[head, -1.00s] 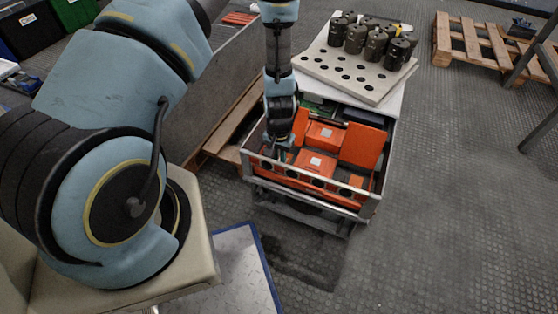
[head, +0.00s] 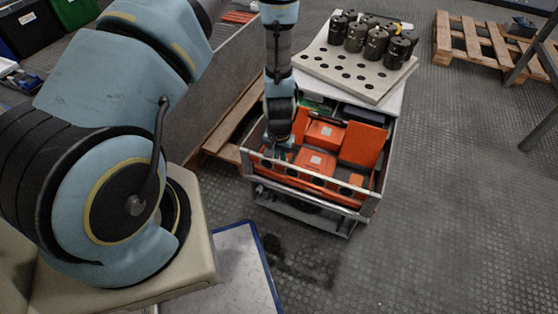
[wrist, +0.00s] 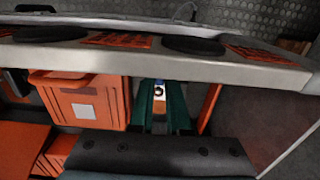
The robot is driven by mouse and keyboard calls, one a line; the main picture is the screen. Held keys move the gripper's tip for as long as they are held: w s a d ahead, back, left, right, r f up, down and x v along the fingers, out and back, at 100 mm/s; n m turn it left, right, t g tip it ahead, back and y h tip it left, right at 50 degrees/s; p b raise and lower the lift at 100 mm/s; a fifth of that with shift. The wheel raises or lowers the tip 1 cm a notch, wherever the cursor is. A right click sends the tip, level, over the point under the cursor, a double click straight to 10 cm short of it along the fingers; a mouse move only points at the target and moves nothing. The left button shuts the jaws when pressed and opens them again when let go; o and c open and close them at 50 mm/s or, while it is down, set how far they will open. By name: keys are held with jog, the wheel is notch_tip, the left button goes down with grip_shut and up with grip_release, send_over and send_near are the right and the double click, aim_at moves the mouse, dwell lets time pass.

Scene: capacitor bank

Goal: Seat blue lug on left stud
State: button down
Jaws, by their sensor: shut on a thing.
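My gripper (head: 277,146) reaches down into the left front of the open cabinet (head: 359,213), just behind its front bar. In the wrist view my gripper (wrist: 158,108) shows as two narrow dark green strips. Between them is a small piece with a dark ring, a pale and brownish face and a bluish top, which looks like the blue lug (wrist: 158,92). The gripper appears shut on it. The lug cannot be made out in the head view. I cannot pick out the left stud in either view.
Orange boxes (head: 315,162) fill the cabinet close to the gripper; one orange box (wrist: 84,100) is just left of it in the wrist view. The metal front bar (wrist: 150,52) crosses ahead. Dark cylinders (head: 375,40) stand on the perforated plate (head: 357,72) behind.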

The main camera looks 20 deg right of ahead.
jog(key=shift+f, duration=0.25)
dwell(0.7)
jog(key=c, duration=0.8)
grip_release()
jog(key=w+a+r+n+p, duration=0.1)
jog(key=w+a+r, duration=0.15)
jog(key=r, duration=0.75)
jog(key=w+a+r+n+p, duration=0.1)
jog(key=w+a+r, duration=0.15)
jog(key=r, duration=0.85)
jog(key=s+a+r+n+t, duration=0.25)
jog(key=a+r+n, duration=0.25)
jog(key=a+r, duration=1.3)
jog(key=w+a+p+v, duration=0.1)
jog(key=p+v, duration=0.8)
jog(key=p, duration=0.1)
jog(key=w+a+p+v, duration=0.1)
jog(key=w+p+v, duration=0.1)
jog(key=p+v, duration=0.8)
jog(key=shift+a+r+g+p, duration=0.15)
jog(key=shift+r+g+p, duration=0.3)
jog(key=shift+r, duration=0.15)
